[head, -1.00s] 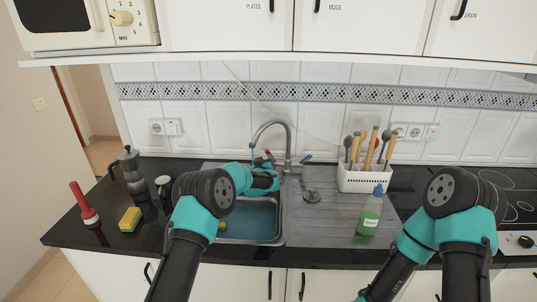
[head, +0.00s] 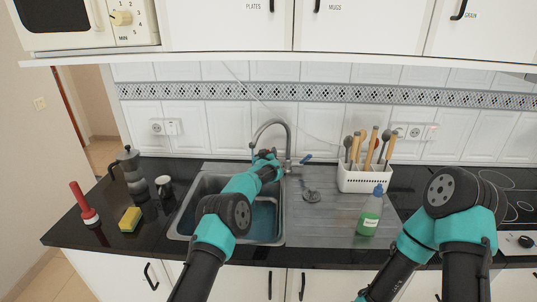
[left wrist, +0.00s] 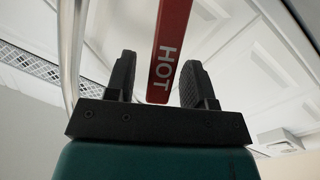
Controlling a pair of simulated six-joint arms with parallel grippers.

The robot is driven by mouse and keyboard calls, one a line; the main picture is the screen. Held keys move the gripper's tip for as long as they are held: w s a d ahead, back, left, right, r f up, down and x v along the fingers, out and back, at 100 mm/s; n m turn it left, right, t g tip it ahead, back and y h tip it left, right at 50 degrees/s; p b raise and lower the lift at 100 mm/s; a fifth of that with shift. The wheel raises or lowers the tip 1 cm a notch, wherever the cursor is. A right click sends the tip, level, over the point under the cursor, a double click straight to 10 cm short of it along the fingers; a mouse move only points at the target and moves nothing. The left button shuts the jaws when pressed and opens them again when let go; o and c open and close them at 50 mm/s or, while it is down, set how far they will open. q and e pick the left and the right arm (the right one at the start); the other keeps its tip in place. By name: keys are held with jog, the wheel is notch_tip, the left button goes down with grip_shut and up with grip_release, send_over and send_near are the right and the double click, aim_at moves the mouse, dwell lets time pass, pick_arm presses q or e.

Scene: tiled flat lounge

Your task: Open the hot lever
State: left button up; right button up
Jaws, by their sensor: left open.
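The red lever marked HOT (left wrist: 172,50) shows in the left wrist view, pointing toward the camera between the two dark fingers of my left gripper (left wrist: 159,62). The fingers are apart, with a gap on each side of the lever; contact is not visible. In the head view my left gripper (head: 264,155) is at the left side of the grey tap (head: 288,135) and hides the red lever. The blue lever (head: 306,157) sticks out on the tap's right side. My right arm shows at the right, but its gripper is out of view.
The sink basin (head: 207,187) lies under my left arm. A green soap bottle (head: 370,215) and a white utensil rack (head: 364,182) stand to the right.

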pick_arm(q)
jog(key=shift+w, duration=0.1)
dwell(0.3)
grip_shut()
dwell(0.4)
